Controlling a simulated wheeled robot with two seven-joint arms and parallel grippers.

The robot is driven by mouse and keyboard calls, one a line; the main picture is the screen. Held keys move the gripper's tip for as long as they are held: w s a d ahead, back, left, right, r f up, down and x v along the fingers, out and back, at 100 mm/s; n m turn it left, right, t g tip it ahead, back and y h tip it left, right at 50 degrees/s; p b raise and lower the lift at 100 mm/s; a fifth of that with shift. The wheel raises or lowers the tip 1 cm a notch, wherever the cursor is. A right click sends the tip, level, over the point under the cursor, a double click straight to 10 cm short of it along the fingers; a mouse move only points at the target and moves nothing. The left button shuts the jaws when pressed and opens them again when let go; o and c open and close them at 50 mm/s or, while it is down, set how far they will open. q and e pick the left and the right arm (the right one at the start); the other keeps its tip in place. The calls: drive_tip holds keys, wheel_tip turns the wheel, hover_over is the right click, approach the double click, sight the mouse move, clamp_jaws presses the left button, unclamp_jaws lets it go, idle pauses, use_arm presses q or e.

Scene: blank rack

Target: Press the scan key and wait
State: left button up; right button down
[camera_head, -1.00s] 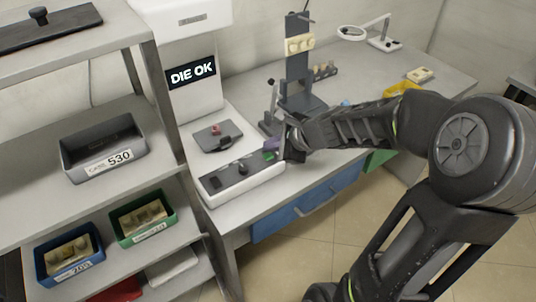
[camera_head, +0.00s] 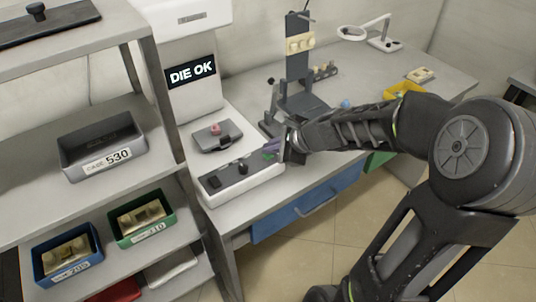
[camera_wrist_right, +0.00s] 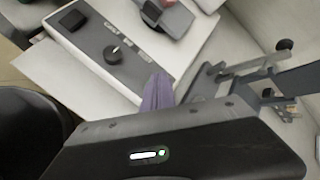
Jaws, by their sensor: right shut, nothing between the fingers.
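The scanner (camera_head: 196,100) is a white machine with a dark display (camera_head: 192,73) that reads "DIE OK". Its front panel (camera_head: 236,180) holds a black square key (camera_head: 213,181), a black knob (camera_head: 243,168) and a green key (camera_head: 270,155). In the right wrist view the panel shows the square key (camera_wrist_right: 72,20) and the knob (camera_wrist_right: 113,53); the green key is hidden. My right gripper (camera_head: 272,147) is shut and empty, its purple fingertips at the panel's right end by the green key. I cannot tell if they touch it. My left gripper is not in view.
A dark plate (camera_head: 215,138) with a small reddish piece sits on the scanner bed. A dark press stand (camera_head: 300,75) stands behind my right wrist. A shelf rack with a grey bin (camera_head: 103,146), blue bin (camera_head: 68,258) and green bin (camera_head: 142,221) is at left.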

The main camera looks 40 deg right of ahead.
sight(271, 156)
drive_tip(key=shift+f+b, duration=0.35)
drive_tip(key=shift+f, duration=0.1)
drive_tip(key=shift+r, duration=0.15)
idle(0.4)
drive_tip(key=shift+r+p, duration=0.8)
drive_tip(key=shift+p, duration=0.1)
wheel_tip(271, 156, up, 5)
drive_tip(key=p, duration=0.5)
drive_tip(key=shift+s+f, duration=0.1)
idle(0.5)
